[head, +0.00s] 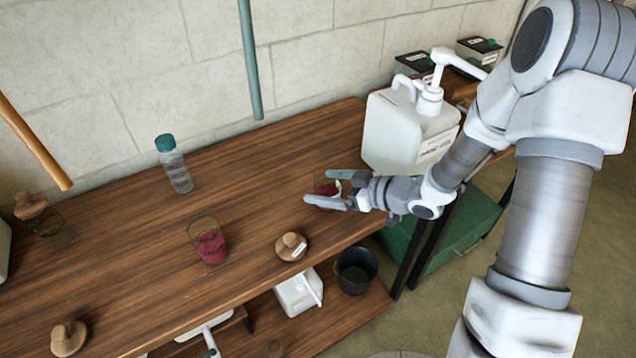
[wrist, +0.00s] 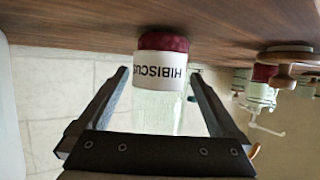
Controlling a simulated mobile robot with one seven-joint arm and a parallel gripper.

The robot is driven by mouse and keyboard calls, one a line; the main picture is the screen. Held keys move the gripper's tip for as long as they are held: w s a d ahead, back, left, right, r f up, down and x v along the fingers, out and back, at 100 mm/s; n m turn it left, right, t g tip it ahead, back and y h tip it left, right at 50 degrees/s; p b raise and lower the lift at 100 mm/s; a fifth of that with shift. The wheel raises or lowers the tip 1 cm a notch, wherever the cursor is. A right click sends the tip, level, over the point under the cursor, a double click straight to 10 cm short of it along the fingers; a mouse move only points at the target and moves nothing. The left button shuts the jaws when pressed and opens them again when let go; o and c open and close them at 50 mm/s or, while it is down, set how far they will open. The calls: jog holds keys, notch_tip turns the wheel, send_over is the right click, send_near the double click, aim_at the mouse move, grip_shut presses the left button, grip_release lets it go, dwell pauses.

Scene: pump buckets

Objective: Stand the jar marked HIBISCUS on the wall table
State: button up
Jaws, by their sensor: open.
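The HIBISCUS jar (wrist: 160,75) is a clear glass with dark red contents and a white label reading HIBISCUS. In the wrist view, which looks inverted, it stands on the brown wooden tabletop (wrist: 90,28) between my open fingers (wrist: 158,74). A gap shows on each side of the jar. In the head view my gripper (head: 323,187) reaches in from the right, low over the table along the wall (head: 140,235). The jar (head: 327,190) shows there between the fingers, partly hidden by them.
Another jar with red contents (head: 209,246) and a wooden lid (head: 291,246) stand to the left. A clear bottle with a teal cap (head: 175,170) is farther back. A white pump canister (head: 400,132) stands close behind my gripper. A dark bucket (head: 355,270) is below the front edge.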

aim_at(339, 187)
jog(key=p+v, duration=0.2)
jog(key=v, duration=0.7)
jog(key=shift+s+d+r, duration=0.1)
jog(key=shift+s+d, duration=0.05)
